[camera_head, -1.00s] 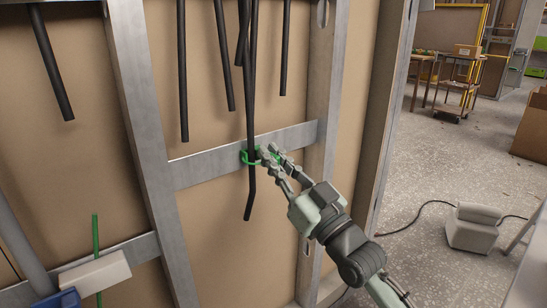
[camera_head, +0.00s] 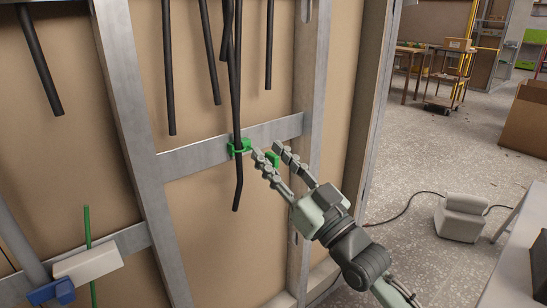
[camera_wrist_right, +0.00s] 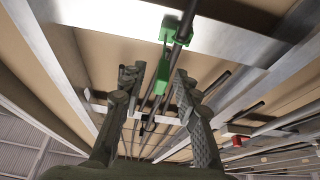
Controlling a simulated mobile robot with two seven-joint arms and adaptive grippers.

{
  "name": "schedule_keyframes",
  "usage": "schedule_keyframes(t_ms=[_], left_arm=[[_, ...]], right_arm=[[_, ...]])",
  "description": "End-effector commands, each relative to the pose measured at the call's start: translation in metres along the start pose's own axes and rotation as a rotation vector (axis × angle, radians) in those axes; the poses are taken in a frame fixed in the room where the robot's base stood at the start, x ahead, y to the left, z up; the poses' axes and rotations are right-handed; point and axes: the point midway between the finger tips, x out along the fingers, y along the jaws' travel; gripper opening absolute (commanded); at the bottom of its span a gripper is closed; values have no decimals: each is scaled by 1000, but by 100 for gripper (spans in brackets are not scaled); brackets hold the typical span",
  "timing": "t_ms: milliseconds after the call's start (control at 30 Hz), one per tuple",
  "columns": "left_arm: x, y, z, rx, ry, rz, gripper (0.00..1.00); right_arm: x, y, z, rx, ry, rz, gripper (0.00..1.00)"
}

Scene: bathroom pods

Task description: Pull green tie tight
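The green tie (camera_head: 239,147) sits around the black cable (camera_head: 237,110) where it crosses the horizontal metal bar. A green end piece (camera_head: 272,160) shows to its right, between my right gripper's fingers. My right gripper (camera_head: 267,151) is open, just right of the tie, its fingers spread and apart from each other. In the right wrist view the tie (camera_wrist_right: 181,45) is beyond the fingertips (camera_wrist_right: 160,75), and its green tail hangs between the two fingers. I cannot tell whether the fingers touch the tail. My left gripper is out of view.
Several black cables (camera_head: 168,70) hang in front of the tan wall panel. Metal studs (camera_head: 135,130) frame it. A white block (camera_head: 90,266) with a green rod and a blue part (camera_head: 55,291) is at lower left. Open floor lies right, with a grey box-like object (camera_head: 460,217).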

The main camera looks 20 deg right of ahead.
Motion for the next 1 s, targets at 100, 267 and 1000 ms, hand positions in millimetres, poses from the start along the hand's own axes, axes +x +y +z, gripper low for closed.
schedule_keyframes(t_ms=[100,267,1000], left_arm=[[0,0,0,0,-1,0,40],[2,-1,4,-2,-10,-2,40],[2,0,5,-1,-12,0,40]], right_arm=[[0,0,0,0,0,0,31],[-3,0,0,0,-1,0,31],[-117,0,0,0,-2,0,31]])
